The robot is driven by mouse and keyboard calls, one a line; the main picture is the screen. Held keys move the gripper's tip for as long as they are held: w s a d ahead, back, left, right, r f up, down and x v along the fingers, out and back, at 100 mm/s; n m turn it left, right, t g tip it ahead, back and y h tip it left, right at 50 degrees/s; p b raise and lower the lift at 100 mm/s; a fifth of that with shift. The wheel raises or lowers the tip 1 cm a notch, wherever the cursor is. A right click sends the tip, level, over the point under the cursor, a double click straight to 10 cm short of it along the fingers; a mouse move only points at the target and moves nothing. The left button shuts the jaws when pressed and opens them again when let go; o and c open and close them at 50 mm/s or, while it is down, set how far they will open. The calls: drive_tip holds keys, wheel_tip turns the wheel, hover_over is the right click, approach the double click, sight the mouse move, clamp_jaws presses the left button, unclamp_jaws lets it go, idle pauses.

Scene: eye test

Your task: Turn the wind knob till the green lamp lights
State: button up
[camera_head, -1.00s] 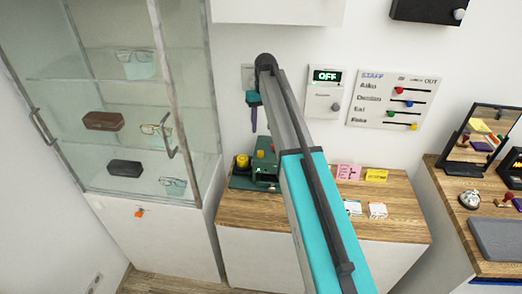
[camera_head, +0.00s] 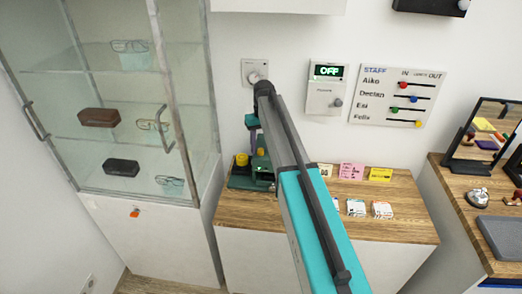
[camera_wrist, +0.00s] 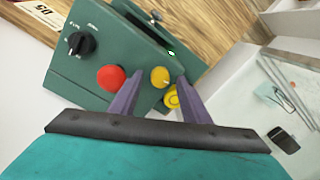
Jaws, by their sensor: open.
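A green machine (camera_head: 240,183) stands on the wooden counter, partly hidden by my arm. In the wrist view its green casing (camera_wrist: 75,75) carries a black pointer knob (camera_wrist: 82,43) with small marks, a red button (camera_wrist: 111,78) and a yellow knob (camera_wrist: 160,77). A second yellow round part (camera_wrist: 171,98) is partly behind my finger. I cannot read which one is the wind knob. A tiny bright green spot (camera_wrist: 171,53) shows at the casing's edge; I cannot tell whether it is a lit lamp. My gripper (camera_wrist: 158,86) is open, its purple fingertips either side of the yellow knob, contact unclear.
A glass cabinet (camera_head: 95,60) with spectacles stands left. Cards (camera_head: 351,171) and small boxes (camera_head: 382,209) lie on the counter, right of my arm. An OFF panel (camera_head: 325,97) and a staff board (camera_head: 395,97) hang on the wall. The counter's front right is clear.

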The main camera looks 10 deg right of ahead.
drive_tip(key=shift+f, duration=0.4)
drive_tip(key=c, duration=1)
drive_tip(key=shift+c, duration=0.2)
drive_tip(key=shift+m, duration=0.3)
drive_tip(key=shift+m+b, duration=0.55)
drive_tip(key=shift+m, duration=0.75)
